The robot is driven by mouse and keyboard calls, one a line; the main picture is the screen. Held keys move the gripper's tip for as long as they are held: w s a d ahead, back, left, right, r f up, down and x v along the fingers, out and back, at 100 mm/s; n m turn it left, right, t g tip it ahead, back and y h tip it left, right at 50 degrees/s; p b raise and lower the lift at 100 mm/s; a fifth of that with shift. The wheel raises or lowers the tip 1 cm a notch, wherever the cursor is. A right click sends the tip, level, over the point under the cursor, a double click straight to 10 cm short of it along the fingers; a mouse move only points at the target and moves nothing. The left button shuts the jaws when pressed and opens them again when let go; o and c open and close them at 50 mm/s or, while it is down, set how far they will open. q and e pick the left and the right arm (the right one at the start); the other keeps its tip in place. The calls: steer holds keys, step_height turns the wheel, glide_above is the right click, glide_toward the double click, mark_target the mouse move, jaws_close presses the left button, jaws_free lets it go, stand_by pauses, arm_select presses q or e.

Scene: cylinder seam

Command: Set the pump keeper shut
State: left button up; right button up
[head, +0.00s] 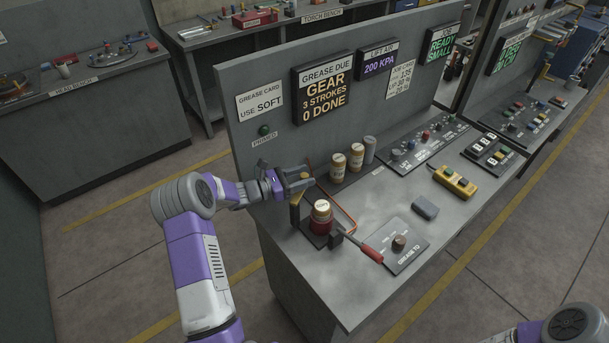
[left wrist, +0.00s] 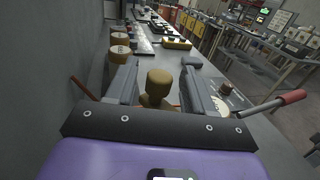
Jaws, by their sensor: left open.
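The grease pump stands at the near left of the bench, with a red pot (head: 321,222) with a labelled cap and a lever with a red handle (head: 372,252); the handle also shows in the left wrist view (left wrist: 292,97). A tan knob (left wrist: 158,83), which looks like the keeper's, sits between my left gripper's fingers in the left wrist view. My left gripper (head: 299,181) is open, beside the pump, with a finger on each side of the knob. I cannot tell whether the fingers touch it. A tan post (head: 295,213) shows below the gripper. My right gripper is out of view.
Two tan canisters (head: 338,166) and a grey one (head: 369,150) stand behind the pump. A selector plate (head: 399,245) lies to its right, with a grey block (head: 425,209) and a yellow button box (head: 454,182) beyond. The upright sign panel (head: 275,148) rises behind.

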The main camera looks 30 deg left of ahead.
arm_select(q)
steer(key=shift+w+d, duration=0.25)
steer(key=shift+w, duration=0.05)
